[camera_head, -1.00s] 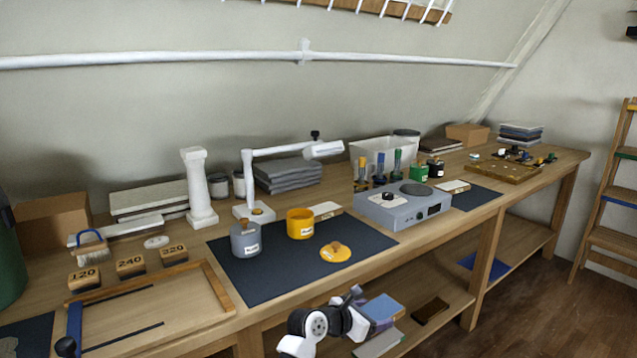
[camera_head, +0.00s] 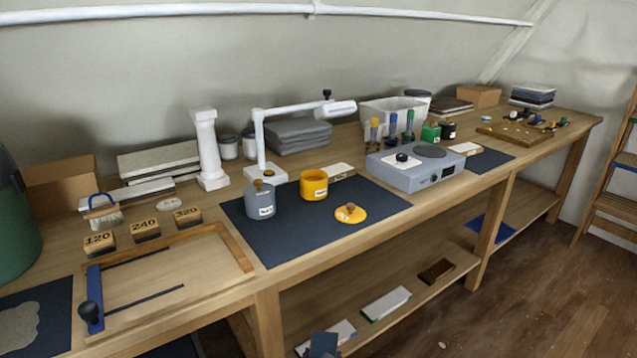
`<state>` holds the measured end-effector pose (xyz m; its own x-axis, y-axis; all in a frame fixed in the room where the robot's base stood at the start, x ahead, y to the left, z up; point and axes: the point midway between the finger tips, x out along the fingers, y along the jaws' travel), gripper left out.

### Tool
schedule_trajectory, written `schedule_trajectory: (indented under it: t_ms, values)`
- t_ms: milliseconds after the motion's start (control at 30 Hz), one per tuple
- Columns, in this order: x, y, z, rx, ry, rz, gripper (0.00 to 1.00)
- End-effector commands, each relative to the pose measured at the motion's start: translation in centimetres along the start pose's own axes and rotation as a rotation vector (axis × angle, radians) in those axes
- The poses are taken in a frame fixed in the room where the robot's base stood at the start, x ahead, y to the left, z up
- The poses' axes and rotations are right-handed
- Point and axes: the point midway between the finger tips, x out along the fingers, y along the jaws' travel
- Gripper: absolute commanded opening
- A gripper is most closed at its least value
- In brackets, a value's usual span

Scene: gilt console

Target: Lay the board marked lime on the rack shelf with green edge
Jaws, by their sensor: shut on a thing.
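No board with a readable lime mark shows. The rack (camera_head: 606,205) stands at the far right, partly cut off. One of its shelves has a green edge (camera_head: 632,120), above one with a blue edge (camera_head: 626,167).
The bench (camera_head: 200,270) carries a grey pot (camera_head: 260,203), a yellow pot (camera_head: 313,187), a hotplate (camera_head: 415,172), a white lamp (camera_head: 262,150) and a wooden frame (camera_head: 240,248). Bench legs (camera_head: 490,225) divide the low shelf. The wooden floor (camera_head: 530,285) before the rack is clear.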

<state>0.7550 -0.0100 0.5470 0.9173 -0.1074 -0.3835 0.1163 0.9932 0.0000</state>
Motion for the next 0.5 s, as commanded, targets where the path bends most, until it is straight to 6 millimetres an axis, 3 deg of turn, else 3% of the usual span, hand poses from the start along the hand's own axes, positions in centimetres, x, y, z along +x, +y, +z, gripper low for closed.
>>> schedule_trajectory:
  t_ms: [200,500]
  values:
    - [-2.1,0.3,-3.7,-0.037,0.001,0.083,0.43]
    - [-2.7,0.5,-4.7,-0.039,-0.003,0.107,0.43]
